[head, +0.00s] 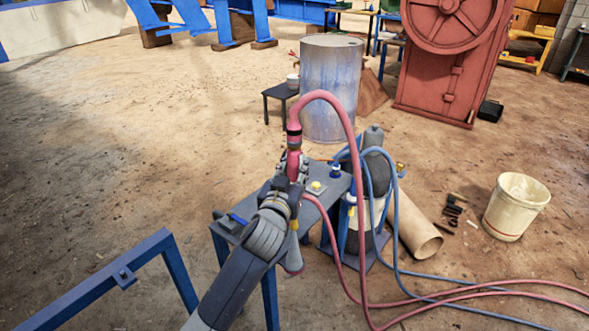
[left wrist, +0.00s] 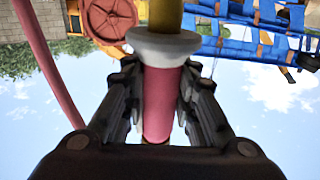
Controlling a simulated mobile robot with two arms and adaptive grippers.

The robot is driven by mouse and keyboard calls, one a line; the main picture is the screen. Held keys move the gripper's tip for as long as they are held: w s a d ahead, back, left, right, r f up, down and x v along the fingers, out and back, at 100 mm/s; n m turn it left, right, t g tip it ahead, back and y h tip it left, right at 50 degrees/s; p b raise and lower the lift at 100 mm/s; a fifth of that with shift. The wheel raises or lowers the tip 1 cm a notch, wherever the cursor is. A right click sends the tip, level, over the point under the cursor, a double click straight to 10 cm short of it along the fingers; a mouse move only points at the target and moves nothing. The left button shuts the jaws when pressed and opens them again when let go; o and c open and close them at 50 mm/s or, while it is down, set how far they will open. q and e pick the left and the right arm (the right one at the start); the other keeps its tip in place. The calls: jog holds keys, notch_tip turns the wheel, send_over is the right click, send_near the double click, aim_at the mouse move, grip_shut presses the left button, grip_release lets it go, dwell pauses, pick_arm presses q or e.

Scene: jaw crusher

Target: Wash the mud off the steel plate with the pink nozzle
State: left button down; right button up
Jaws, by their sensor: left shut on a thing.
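My left gripper (head: 290,182) is shut on the pink nozzle (head: 293,162), held upright above the small grey table. The pink hose (head: 345,115) leaves the nozzle's upper end, arcs over and falls to the right. In the left wrist view, the two dark fingers of my left gripper (left wrist: 160,85) press on both sides of the pink nozzle (left wrist: 160,105), which has a white collar and a brass-coloured part. I cannot make out a muddy steel plate in either view. My right gripper does not show.
The grey table (head: 333,187) carries small fittings beside dark gas cylinders (head: 373,160). A metal drum (head: 331,85) and red machine (head: 452,45) stand behind. A white bucket (head: 516,207) stands right. Blue hoses (head: 395,215) trail right. A blue frame (head: 130,268) is front left; open dirt lies left.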

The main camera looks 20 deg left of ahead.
aim_at(292, 155)
pick_arm(q)
jog(key=shift+r+p, duration=2.2)
jog(key=shift+r, duration=0.6)
jog(key=shift+f, duration=0.1)
